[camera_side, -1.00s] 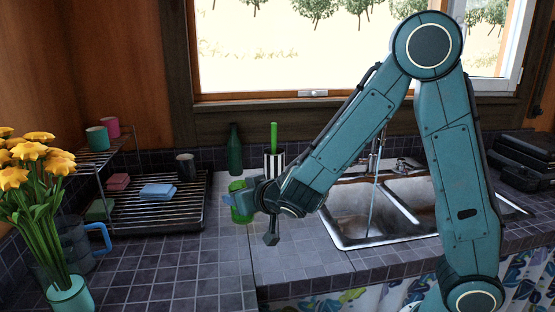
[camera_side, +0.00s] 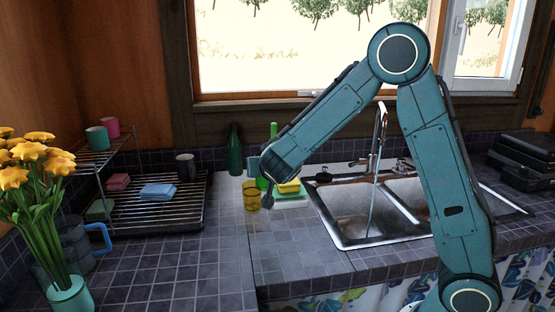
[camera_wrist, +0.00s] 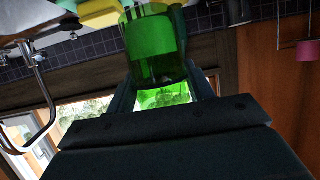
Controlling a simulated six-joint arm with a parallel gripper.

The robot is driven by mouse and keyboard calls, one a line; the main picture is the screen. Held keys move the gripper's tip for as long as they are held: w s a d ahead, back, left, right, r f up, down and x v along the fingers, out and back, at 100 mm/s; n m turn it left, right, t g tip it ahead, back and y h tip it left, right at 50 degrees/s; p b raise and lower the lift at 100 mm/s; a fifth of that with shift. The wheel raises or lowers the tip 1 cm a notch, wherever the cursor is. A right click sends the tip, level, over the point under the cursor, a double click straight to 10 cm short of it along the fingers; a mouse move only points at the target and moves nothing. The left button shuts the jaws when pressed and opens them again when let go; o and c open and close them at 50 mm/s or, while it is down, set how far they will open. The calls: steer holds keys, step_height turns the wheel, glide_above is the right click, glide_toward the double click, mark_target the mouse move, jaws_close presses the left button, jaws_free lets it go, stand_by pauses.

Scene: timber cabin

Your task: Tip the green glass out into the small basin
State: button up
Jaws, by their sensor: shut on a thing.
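My gripper (camera_wrist: 160,75) is shut on the green glass (camera_wrist: 155,45); both fingers sit at its sides in the wrist view. In the side view the green glass (camera_side: 262,184) shows only in part, held at the far end of my arm, left of the sink. I cannot tell from these views how much liquid is in it. The sink has two basins: a left one (camera_side: 345,222) and a right one (camera_side: 408,190) partly hidden by my arm. Which one is smaller is hard to tell. A thin stream of water (camera_side: 374,200) falls from the tap (camera_side: 381,125).
A dark green bottle (camera_side: 235,150) and dish rack (camera_side: 150,215) stand left. The front counter is clear.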

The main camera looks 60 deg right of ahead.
steer(key=s+d+m+g+h, duration=0.2)
steer(key=s+d+m+g, duration=0.4)
steer(key=d, duration=0.4)
steer(key=s+d+m+g+h, duration=0.2)
steer(key=s+d+m+g, duration=0.1)
steer(key=d+m+g, duration=0.6)
step_height(320, 180, down, 9)
steer(key=d+n+t, duration=0.1)
steer(key=n, duration=0.1)
steer(key=shift+s+d+f, duration=0.15)
steer(key=shift+s, duration=0.05)
steer(key=s+d+f+m+t+y, duration=0.1)
steer(key=s+f+m+t+y, duration=0.1)
steer(key=s+m+t, duration=0.2)
steer(key=shift+s+f+t, duration=0.3)
steer(key=shift+s+t, duration=0.4)
steer(key=shift+s, duration=0.2)
steer(key=shift+s+d+f+m+y, duration=0.1)
steer(key=shift+d+f+m+y, duration=0.1)
steer(key=shift+m+y, duration=0.15)
steer(key=shift+s+r+m+t, duration=0.1)
steer(key=shift+r+m+t, duration=0.15)
steer(key=shift+m+t, duration=0.4)
stand_by(0.5)
